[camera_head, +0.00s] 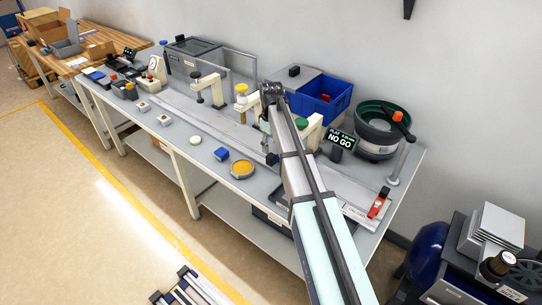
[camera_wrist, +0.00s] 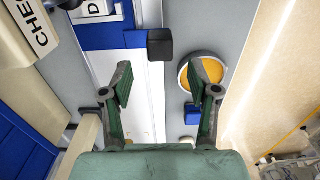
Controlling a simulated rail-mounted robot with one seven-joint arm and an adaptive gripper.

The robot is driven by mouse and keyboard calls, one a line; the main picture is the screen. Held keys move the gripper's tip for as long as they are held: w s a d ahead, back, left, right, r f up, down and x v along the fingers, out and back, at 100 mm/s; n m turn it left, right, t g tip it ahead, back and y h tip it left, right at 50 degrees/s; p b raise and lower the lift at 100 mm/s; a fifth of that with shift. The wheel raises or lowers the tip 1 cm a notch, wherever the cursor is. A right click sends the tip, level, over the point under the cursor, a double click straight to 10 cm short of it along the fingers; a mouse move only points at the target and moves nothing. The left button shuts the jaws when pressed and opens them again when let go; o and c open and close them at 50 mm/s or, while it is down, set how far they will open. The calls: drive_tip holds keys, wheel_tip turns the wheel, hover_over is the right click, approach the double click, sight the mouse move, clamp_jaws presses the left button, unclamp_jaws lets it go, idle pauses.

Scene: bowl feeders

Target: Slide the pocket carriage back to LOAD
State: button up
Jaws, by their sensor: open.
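In the wrist view a blue carriage (camera_wrist: 98,36) lies at the upper left, on a pale rail (camera_wrist: 148,105). A black knob (camera_wrist: 160,45) stands at the carriage's right edge. A partly hidden white label on the carriage shows what looks like a "D". My gripper (camera_wrist: 167,90) is open and empty, its two green fingers spread wide below the knob in the picture. The knob is beyond the fingertips, not between them. In the head view my arm hides most of the carriage area, and I cannot make out the gripper clearly.
A beige block marked "CHE" (camera_wrist: 32,24) stands left of the carriage. A yellow-filled dish (camera_wrist: 205,73) and a blue block (camera_wrist: 192,114) lie at right. A display (camera_head: 341,140) reads "NO GO" beside the green bowl feeder (camera_head: 385,119). A blue bin (camera_head: 325,94) stands behind my arm.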

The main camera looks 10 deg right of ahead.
sight(271, 155)
wheel_tip(271, 155, down, 7)
drive_tip(key=shift+f+p, duration=0.15)
drive_tip(key=shift+p, duration=0.55)
clamp_jaws()
